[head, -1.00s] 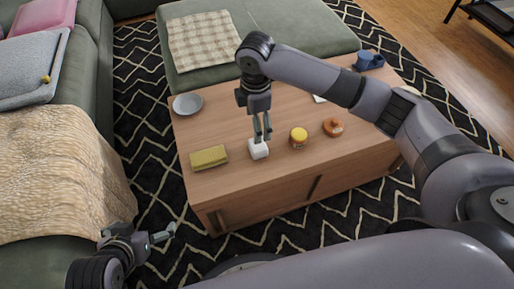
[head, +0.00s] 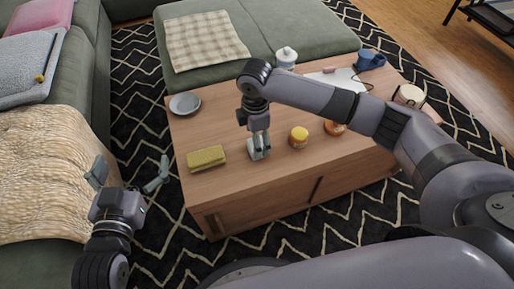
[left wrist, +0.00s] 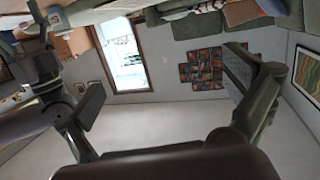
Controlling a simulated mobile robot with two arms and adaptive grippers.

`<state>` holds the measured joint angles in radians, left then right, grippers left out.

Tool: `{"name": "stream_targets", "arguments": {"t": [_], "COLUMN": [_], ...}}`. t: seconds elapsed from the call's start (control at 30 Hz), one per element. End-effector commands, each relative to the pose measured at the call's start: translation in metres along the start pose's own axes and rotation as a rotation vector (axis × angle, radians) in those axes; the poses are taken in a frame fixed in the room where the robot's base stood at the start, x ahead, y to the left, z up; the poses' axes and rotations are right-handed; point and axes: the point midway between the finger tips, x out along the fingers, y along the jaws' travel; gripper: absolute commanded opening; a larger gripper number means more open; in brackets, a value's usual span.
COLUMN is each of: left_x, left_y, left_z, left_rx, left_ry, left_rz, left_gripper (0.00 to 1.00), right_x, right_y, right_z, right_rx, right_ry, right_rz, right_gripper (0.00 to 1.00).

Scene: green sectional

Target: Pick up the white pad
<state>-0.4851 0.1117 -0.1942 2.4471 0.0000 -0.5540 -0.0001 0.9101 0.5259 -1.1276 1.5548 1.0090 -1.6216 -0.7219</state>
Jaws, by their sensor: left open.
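A flat white pad-like sheet (head: 345,78) lies at the back right of the wooden table, partly hidden behind my right arm. A small white block (head: 257,155) stands near the table's front edge. My right gripper (head: 258,150) points down at this block with its fingers around it; whether they press on it cannot be made out. My left gripper (head: 130,175) is open and empty, off the table's left side beside the sofa. Its spread fingers also show in the left wrist view (left wrist: 165,85), with nothing between them.
On the table (head: 225,115) are a yellow sponge (head: 206,158), a grey plate (head: 185,103), a yellow-lidded jar (head: 299,137), an orange jar (head: 334,128), a white lidded jar (head: 287,57), a blue mug (head: 370,59) and a tin (head: 408,95). The table's left middle is clear.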

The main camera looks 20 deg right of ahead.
Motion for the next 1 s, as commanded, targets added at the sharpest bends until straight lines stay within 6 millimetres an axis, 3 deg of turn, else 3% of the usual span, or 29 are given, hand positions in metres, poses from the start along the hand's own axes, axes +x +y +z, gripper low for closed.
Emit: {"name": "stream_targets", "arguments": {"t": [0.3, 0.5, 0.83, 1.0], "left_x": [-0.003, -0.013, -0.016, -0.016], "left_y": [0.009, 0.012, 0.013, 0.013], "left_z": [-0.061, -0.087, -0.094, -0.093], "left_rx": [-0.007, -0.011, -0.012, -0.012], "left_ry": [0.348, 0.496, 0.53, 0.528], "left_rz": [0.02, 0.028, 0.03, 0.03], "left_gripper": [1.0, 1.0, 1.0, 1.0], "right_x": [0.03, 0.042, 0.043, 0.043], "right_y": [0.001, 0.001, 0.001, 0.001], "right_z": [0.005, 0.005, 0.005, 0.005], "right_rx": [0.0, 0.0, 0.0, 0.0], "right_ry": [-0.001, -0.002, -0.001, -0.001], "right_rz": [-0.002, -0.001, 0.0, 0.0], "right_gripper": [0.73, 0.73, 0.73, 0.62]}}
